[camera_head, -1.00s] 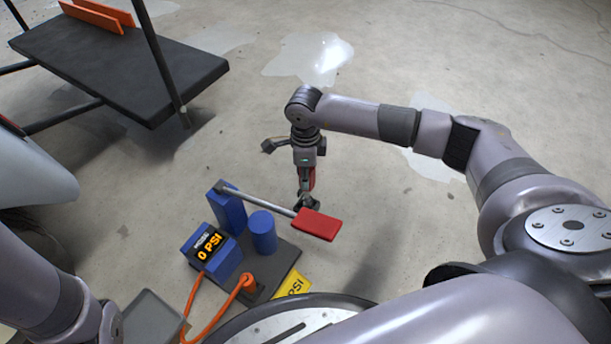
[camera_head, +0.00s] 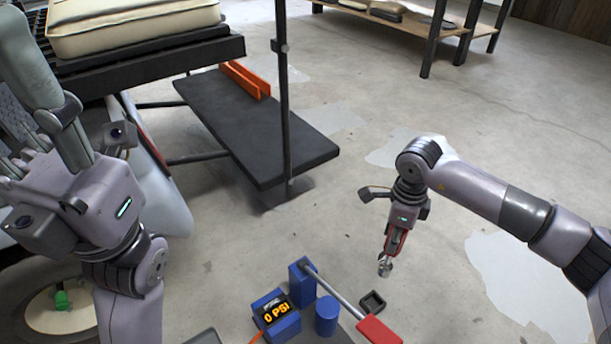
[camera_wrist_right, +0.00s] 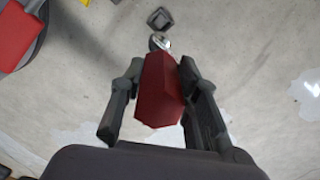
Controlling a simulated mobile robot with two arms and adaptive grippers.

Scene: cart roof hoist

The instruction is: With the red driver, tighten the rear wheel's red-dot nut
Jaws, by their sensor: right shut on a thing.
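The red driver (camera_head: 398,240) is in my right gripper (camera_head: 393,246), its metal tip pointing down above the floor in the head view. In the right wrist view, the fingers (camera_wrist_right: 160,95) are shut on the driver's red handle (camera_wrist_right: 158,90), with the shiny tip (camera_wrist_right: 158,42) beyond it. My left gripper (camera_head: 68,140) is at the left, beside the cart; its fingertips are not clear enough to tell open from shut. A pale round wheel-like part (camera_head: 40,310) with a green piece (camera_head: 62,300) shows low left, partly hidden by my left arm. I cannot make out a red-dot nut.
The cart's black step (camera_head: 260,130) and a post (camera_head: 282,100) are behind. Floor to the right is clear.

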